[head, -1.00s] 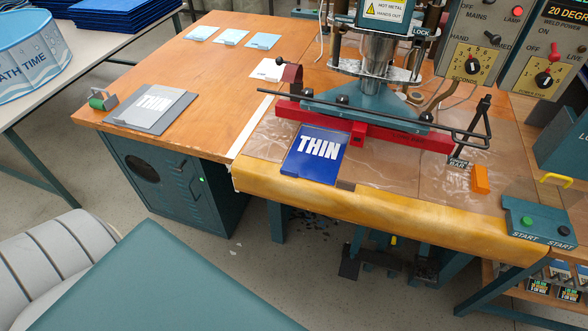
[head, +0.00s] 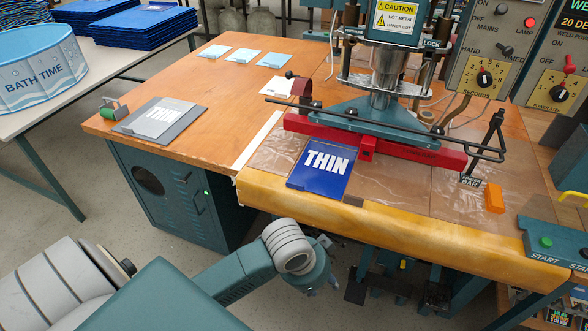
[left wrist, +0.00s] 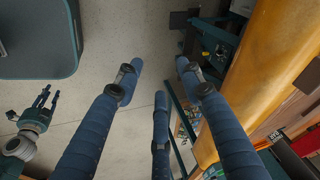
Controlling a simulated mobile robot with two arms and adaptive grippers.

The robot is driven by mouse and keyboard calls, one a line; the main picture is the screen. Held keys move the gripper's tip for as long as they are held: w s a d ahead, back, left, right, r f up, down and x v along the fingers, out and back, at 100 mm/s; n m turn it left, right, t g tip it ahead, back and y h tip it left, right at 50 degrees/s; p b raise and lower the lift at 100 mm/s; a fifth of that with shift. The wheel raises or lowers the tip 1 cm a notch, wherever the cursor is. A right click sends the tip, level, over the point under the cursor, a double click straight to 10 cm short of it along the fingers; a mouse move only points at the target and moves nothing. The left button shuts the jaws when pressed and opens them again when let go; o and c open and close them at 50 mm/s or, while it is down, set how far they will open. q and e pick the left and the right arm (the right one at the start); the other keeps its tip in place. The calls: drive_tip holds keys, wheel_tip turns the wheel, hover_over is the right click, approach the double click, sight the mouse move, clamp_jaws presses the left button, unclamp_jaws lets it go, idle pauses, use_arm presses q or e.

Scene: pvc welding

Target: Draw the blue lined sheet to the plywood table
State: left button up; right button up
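A blue sheet (head: 318,186) with white THIN lettering lies flat at the front of the press bed, just in front of the red bar. The plywood table (head: 205,82) is the orange-brown wooden top left of the bed. My left gripper (head: 312,278) is below and in front of the bed's front edge, apart from the sheet. In the left wrist view its padded fingers (left wrist: 160,75) are spread and empty over the floor. My right gripper (left wrist: 38,104) shows small at that view's left edge, its fingers apart and empty; it is out of the head view.
A grey board (head: 181,122) and a green-handled tool (head: 114,108) sit on the plywood's left side. Pale blue cards (head: 244,55) lie at the back. The press's red bar (head: 400,150) stands behind the sheet. An orange block (head: 494,198) is at right.

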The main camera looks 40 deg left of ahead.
use_arm(q)
drive_tip(key=w+a+r+m, duration=0.3)
drive_tip(key=w, duration=0.3)
drive_tip(key=m+y, duration=0.2)
drive_tip(key=m, duration=0.1)
approach(298, 189)
wheel_tip(298, 189, up, 3)
drive_tip(key=shift+s+d+r, duration=0.25)
drive_tip(key=x, duration=1.1)
drive_tip(key=shift+s+a, duration=0.2)
